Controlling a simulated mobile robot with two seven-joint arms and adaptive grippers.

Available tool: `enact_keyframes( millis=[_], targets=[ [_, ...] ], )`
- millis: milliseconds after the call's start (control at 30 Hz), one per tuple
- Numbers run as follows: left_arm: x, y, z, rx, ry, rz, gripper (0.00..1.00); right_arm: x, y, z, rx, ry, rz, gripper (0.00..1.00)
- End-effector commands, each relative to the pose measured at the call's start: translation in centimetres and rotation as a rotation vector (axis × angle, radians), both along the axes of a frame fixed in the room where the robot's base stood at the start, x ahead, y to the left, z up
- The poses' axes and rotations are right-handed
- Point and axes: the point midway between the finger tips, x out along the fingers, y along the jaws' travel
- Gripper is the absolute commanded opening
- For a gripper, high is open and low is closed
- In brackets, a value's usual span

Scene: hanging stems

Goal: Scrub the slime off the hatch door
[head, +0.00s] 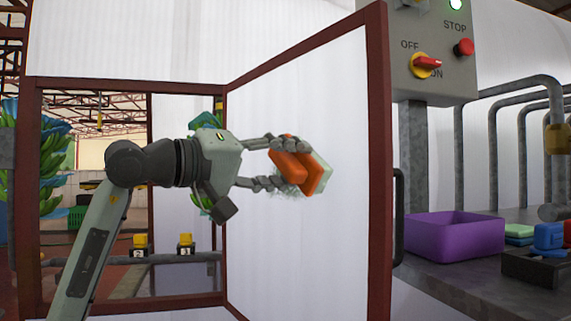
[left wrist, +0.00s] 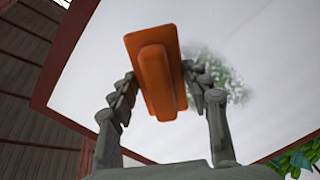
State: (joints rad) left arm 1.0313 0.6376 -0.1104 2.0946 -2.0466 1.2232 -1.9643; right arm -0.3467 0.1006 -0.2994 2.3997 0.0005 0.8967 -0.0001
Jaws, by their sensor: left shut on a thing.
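My left gripper (head: 268,164) is shut on an orange scrubber (head: 291,165) with a pale green pad on its far side. In the head view the pad is at the white panel of the hatch door (head: 340,120); it appears to touch it. The door has a dark red frame and stands open. A grey-green slime patch (head: 287,189) shows just below and behind the scrubber. In the left wrist view the scrubber (left wrist: 155,75) sits between both fingers, and the slime (left wrist: 222,80) spreads to its right, partly hidden. My right gripper is not in view.
The hatch opening (head: 130,285) is left of the door. A control box (head: 432,50) with a red knob and button stands at the right. A purple bin (head: 455,236), a green sponge (head: 519,233) and a blue item (head: 549,236) are on the grey counter. Green bananas (head: 45,165) hang at far left.

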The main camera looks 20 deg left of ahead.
Motion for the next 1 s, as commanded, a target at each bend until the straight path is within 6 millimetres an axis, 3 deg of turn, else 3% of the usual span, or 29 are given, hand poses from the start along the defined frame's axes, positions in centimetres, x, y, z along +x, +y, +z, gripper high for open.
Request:
enact_keyframes(
  millis=[767, 1000],
  targets=[
    [1.3, -0.9, 0.1, -0.001, -0.002, 0.001, 0.25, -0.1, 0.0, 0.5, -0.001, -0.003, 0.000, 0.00],
    [1.9, 0.1, 0.0, -0.001, 0.001, 0.003, 0.25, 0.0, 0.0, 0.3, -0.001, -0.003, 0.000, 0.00]
  ],
)
